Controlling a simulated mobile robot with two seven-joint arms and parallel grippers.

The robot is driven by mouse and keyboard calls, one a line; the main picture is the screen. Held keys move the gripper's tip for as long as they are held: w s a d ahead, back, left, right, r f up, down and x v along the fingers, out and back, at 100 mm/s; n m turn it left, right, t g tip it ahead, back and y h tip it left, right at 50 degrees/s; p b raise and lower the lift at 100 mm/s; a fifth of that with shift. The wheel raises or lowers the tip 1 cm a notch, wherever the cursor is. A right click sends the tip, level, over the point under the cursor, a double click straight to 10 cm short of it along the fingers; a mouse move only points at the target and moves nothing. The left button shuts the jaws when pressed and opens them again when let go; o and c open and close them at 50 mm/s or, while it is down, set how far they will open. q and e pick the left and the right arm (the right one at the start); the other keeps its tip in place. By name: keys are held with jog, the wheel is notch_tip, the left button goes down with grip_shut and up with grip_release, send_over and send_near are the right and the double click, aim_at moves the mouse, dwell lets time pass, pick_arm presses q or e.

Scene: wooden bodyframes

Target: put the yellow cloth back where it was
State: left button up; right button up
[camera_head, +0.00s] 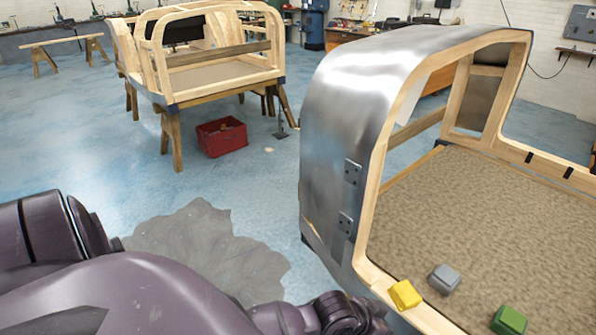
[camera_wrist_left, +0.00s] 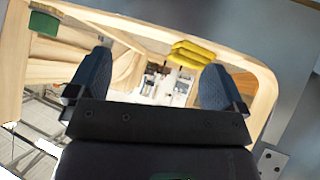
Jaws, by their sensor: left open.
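The yellow cloth (camera_head: 405,294) is a small folded block on the near wooden rim of the silver-panelled bodyframe. It also shows in the left wrist view (camera_wrist_left: 193,53), at the top, just beyond and close to the right-hand finger. My left gripper (camera_wrist_left: 155,88) is open, its two dark fingers wide apart with nothing held between them. In the head view my left arm reaches in from the lower left, and its wrist ends just left of the yellow cloth; the fingers are not clear there. My right gripper is not in view.
A grey folded cloth (camera_head: 443,279) and a green one (camera_head: 509,320) lie near the yellow one; the green also shows in the wrist view (camera_wrist_left: 44,24). The curved metal panel (camera_head: 345,130) rises beyond.

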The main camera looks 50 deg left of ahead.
pick_arm(q)
jog(key=s+a+f+n+t+y, duration=0.1)
jog(key=s+a+f+y, duration=0.1)
jog(key=s+a, duration=0.4)
jog(key=s+a+f+t+y, duration=0.2)
jog(key=s+a, duration=0.4)
jog(key=s, duration=0.1)
jog(key=shift+s+f+n+y, duration=0.2)
jog(key=shift+s+n+y, duration=0.2)
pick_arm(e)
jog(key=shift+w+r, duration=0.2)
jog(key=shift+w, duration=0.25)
pick_arm(q)
jog(key=shift+a, duration=0.1)
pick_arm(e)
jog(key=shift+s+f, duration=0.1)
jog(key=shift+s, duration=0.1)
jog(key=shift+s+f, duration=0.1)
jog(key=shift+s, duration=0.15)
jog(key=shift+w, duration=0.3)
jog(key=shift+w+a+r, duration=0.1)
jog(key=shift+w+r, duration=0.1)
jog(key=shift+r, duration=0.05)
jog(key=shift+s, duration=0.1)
